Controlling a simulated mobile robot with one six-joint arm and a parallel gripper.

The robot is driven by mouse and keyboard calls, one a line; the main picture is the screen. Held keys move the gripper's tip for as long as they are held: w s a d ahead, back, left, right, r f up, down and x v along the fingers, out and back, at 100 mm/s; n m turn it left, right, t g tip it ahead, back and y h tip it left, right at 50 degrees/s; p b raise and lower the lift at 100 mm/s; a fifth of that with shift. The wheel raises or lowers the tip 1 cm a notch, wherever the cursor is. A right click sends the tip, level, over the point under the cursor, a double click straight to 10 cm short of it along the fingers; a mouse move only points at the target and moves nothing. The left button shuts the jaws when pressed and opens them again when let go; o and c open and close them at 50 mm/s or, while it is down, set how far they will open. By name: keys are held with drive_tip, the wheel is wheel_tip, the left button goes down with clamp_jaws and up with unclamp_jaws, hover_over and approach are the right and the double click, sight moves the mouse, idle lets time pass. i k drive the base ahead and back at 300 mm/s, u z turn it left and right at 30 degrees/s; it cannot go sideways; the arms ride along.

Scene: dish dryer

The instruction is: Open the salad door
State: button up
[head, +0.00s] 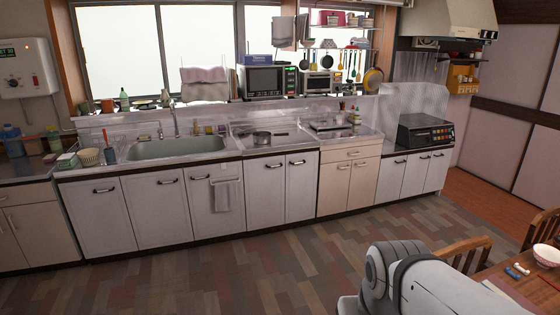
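No door in the head view is marked as a salad door, so I cannot tell which one is meant. White lower cabinet doors (100,215) with dark handles run along the counter, and all look shut. A cream cabinet (348,180) with a drawer and two small doors stands right of the middle. A cloth (228,195) hangs on one door below the sink (176,148). A grey and white link of my arm shows at the lower right. My gripper is out of view.
A dark appliance (427,132) sits on the right counter, and a microwave (266,82) on the back ledge. A table (485,272) and wooden chairs (465,250) stand at the lower right. The floor (200,265) before the cabinets is clear.

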sight(301, 169)
drive_tip(key=z, duration=0.05)
drive_tip(key=i, duration=3.65)
